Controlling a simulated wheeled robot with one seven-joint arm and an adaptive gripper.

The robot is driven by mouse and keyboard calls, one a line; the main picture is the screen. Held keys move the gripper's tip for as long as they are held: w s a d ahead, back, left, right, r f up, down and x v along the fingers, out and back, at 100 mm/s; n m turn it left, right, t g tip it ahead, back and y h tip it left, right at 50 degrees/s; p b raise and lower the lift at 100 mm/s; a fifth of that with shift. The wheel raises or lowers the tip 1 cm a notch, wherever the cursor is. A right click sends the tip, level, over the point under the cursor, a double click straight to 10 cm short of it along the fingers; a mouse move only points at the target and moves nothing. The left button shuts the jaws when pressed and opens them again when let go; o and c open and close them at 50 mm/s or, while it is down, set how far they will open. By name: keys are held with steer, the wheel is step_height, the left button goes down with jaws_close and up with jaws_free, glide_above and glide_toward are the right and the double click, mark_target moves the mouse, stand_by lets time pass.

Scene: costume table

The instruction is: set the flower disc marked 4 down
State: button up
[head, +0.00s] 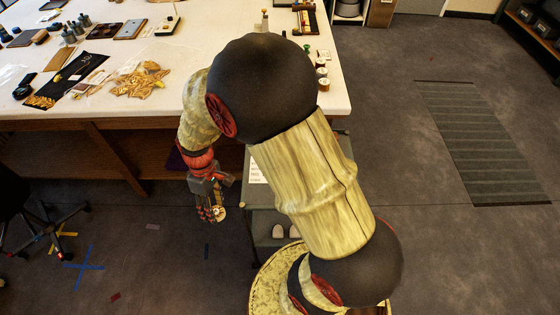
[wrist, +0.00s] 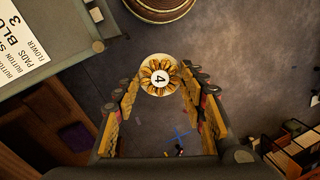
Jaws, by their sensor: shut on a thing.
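The flower disc marked 4 (wrist: 160,75) is round and pale-rimmed, with gold-brown petals and a white centre bearing a black 4. My gripper (wrist: 160,84) is shut on it, with the disc between the fingertips and its numbered face towards the wrist camera. In the head view, my gripper (head: 214,210) hangs low in front of the white table, just left of a grey cart (head: 256,205). The disc (head: 220,212) shows small at the fingertips, above open floor. My arm hides part of the cart and table.
The cart's top corner, with a printed card (wrist: 28,42), is at upper left in the wrist view. The white table (head: 110,105) holds scattered goods and small bottles. A dark chair (head: 35,225) stands at far left. Floor with a blue tape cross (head: 83,266) is open.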

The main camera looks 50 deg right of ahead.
steer(key=w+d+r+n+t+h+p, duration=0.1)
steer(key=w+d+r+n+t+h, duration=0.2)
steer(key=d, duration=0.6)
steer(key=shift+n+g+y, duration=0.3)
steer(key=shift+g+y, duration=0.4)
steer(key=s+d+f, duration=0.2)
steer(key=d+f, duration=0.1)
steer(key=d, duration=0.1)
steer(key=s+d+f+b, duration=0.1)
steer(key=s+d+f, duration=0.1)
steer(key=d, duration=0.2)
steer(key=s+d+f+b, duration=0.1)
steer(key=s+d+f, duration=0.1)
steer(key=d+f, duration=0.1)
steer(key=shift+s+d+f, duration=0.2)
steer(key=shift+d+f, duration=0.15)
steer(key=shift+d, duration=0.15)
steer(key=shift+s+d+f, duration=0.1)
steer(key=shift+d+f, duration=0.05)
steer(key=shift+f, duration=0.15)
step_height(320, 180, down, 3)
steer(key=shift+d+f+b, duration=0.1)
steer(key=shift+f+b, duration=0.05)
steer(key=shift+b, duration=0.55)
steer(key=o, duration=1.6)
steer(key=shift+c, duration=0.2)
